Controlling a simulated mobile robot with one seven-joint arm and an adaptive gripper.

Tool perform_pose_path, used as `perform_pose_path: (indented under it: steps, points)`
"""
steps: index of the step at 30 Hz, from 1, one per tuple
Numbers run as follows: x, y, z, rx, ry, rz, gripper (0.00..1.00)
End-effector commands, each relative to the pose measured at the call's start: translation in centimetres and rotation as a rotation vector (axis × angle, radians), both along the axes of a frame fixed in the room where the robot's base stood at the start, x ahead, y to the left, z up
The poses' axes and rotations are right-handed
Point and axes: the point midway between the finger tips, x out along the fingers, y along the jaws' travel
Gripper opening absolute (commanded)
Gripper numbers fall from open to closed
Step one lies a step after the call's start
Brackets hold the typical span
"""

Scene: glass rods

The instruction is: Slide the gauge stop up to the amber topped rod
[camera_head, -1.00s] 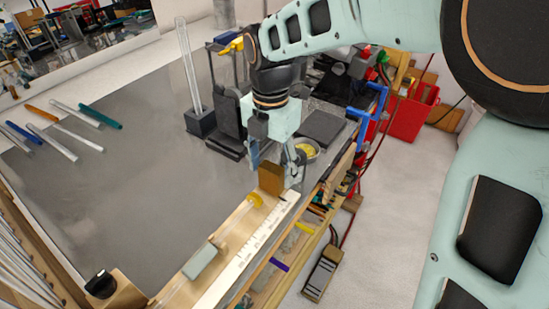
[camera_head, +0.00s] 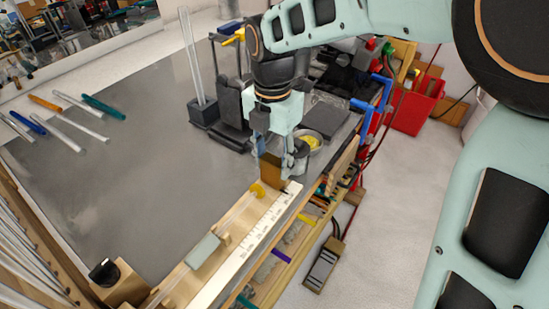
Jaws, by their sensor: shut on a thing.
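The gauge is a pale wooden trough (camera_head: 185,272) with a white ruler strip (camera_head: 245,240) along its right side. The amber-topped rod lies in it, its amber end (camera_head: 257,190) toward the far end. A brown wooden block, which looks like the gauge stop (camera_head: 270,170), stands upright just beyond the amber end. A small gap seems to separate them, though contact is hard to judge. My gripper (camera_head: 279,166) points down over the block, shut on it with a finger on either side. A grey-green block (camera_head: 203,251) sits across the rod farther down the trough.
Several coloured-end rods (camera_head: 62,120) lie on the grey bench at left. A bowl with yellow contents (camera_head: 309,141) is close on the right. The bench left of the gauge is clear.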

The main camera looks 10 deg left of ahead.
Motion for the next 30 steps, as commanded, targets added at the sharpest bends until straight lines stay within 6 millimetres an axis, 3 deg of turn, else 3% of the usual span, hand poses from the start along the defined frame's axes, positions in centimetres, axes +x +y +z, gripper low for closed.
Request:
perform_pose_path:
  steps: [7,16,17,18,21,30]
  points:
    - [-4.0,1.6,0.0,0.001,0.002,0.001,0.0]
    - [-4.3,1.8,0.0,0.002,0.004,0.0,0.0]
    - [-4.3,1.8,0.0,0.002,0.004,0.0,0.43]
    - [-4.3,1.8,0.0,0.002,0.004,0.0,0.48]
    - [-4.3,1.8,0.0,0.001,0.003,0.0,0.58]
    - [-4.2,1.8,0.1,0.001,0.002,0.0,0.58]
